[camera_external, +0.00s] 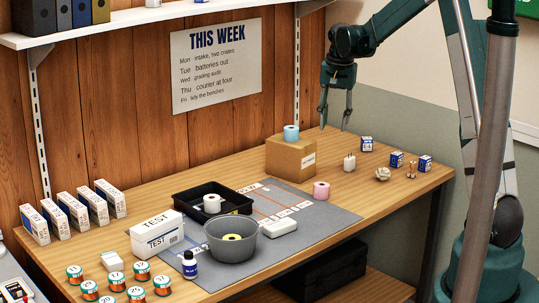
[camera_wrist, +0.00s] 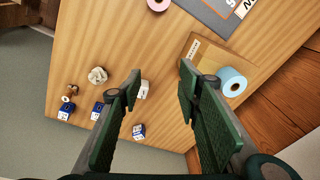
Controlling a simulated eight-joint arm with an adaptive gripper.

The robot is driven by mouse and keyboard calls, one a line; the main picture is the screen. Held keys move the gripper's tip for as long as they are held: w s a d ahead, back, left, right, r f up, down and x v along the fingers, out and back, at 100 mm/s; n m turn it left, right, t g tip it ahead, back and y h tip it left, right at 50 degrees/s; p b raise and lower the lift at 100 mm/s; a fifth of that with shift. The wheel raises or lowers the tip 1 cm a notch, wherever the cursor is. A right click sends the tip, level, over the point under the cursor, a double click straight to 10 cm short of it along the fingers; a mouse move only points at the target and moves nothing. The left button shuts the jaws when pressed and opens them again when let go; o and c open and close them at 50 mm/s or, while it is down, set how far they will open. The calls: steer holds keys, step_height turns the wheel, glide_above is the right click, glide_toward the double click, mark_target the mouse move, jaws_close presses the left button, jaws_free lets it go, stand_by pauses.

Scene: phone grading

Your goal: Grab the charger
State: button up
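The charger (camera_external: 349,162), a small white block with what look like short prongs on top, stands on the wooden table right of the cardboard box. In the wrist view, a small white block (camera_wrist: 144,90) that appears to be the charger shows just beside the left finger, which may partly cover it. My gripper (camera_external: 334,122) is open and empty, pointing down above the table's far right part, higher than the charger and apart from it. Both fingers are spread wide in the wrist view (camera_wrist: 160,72).
A cardboard box (camera_external: 290,157) with a blue roll (camera_external: 291,132) on top stands left of the charger. Blue-and-white boxes (camera_external: 396,160) and a crumpled beige lump (camera_external: 383,174) lie to its right. Bare wood surrounds the charger.

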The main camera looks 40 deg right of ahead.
mark_target(349, 158)
steer(key=w+d+f+m+p, duration=0.1)
steer(key=d+f, duration=0.2)
steer(key=d, duration=0.1)
steer(key=w+d+f+m+p, duration=0.1)
steer(key=d+f, duration=0.3)
steer(key=w+d+f+m+g+p, duration=0.1)
steer(key=w+d+f, duration=0.1)
steer(key=d+f, duration=0.2)
steer(key=shift+d, duration=0.4)
steer(key=shift+d+f+m+y, duration=0.3)
steer(key=shift+d+f, duration=0.05)
steer(key=shift+f, duration=0.15)
steer(key=shift+f, duration=1.2)
steer(key=shift+f, duration=0.1)
steer(key=shift+d+f+b, duration=0.1)
steer(key=shift+f+b, duration=0.5)
steer(key=shift+f, duration=1.9)
steer(key=shift+c, duration=0.7)
